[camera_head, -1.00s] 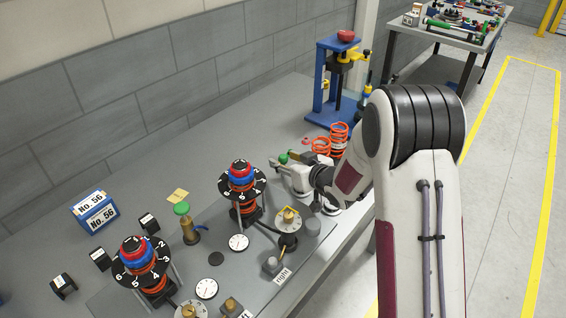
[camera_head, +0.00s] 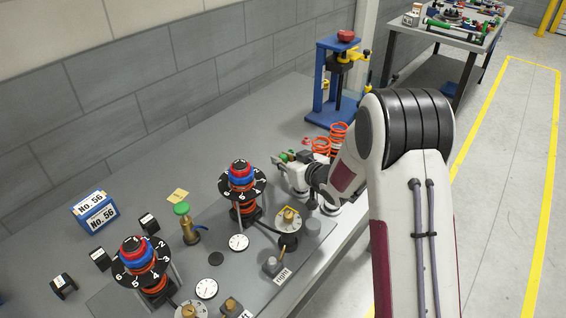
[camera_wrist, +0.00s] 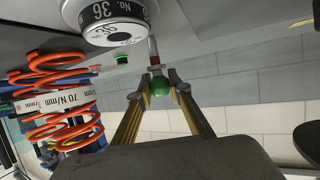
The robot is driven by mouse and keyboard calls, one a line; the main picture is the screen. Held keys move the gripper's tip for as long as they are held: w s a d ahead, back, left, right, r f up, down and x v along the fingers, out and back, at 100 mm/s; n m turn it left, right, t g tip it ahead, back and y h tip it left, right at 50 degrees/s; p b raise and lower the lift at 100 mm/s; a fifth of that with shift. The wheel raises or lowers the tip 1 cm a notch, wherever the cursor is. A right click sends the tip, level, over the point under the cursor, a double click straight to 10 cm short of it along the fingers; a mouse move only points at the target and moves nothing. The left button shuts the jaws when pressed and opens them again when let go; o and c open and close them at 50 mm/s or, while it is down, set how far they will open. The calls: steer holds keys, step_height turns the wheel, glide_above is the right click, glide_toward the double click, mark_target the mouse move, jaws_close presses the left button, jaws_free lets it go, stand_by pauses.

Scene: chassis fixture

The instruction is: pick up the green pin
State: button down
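The green pin (camera_wrist: 159,87) shows in the wrist view as a rounded green head, with a red band and a pale shaft beyond it. It lies between the tips of my gripper (camera_wrist: 158,78). The two fingers are spread on either side of the head; whether they touch it is not clear. In the head view a small green spot (camera_head: 283,157) shows at my gripper (camera_head: 279,163), which is low over the bench beyond the right spring stand. The pin's lower part is hidden there.
Orange springs (camera_wrist: 48,100) stand close on the left in the wrist view, with a round part marked 36 (camera_wrist: 110,20) above. The spring stand (camera_head: 242,190) and dial fixture (camera_head: 289,220) stand near my gripper. A blue press (camera_head: 322,90) is behind.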

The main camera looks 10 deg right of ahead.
steer(key=shift+r, duration=0.1)
steer(key=shift+r, duration=4.9)
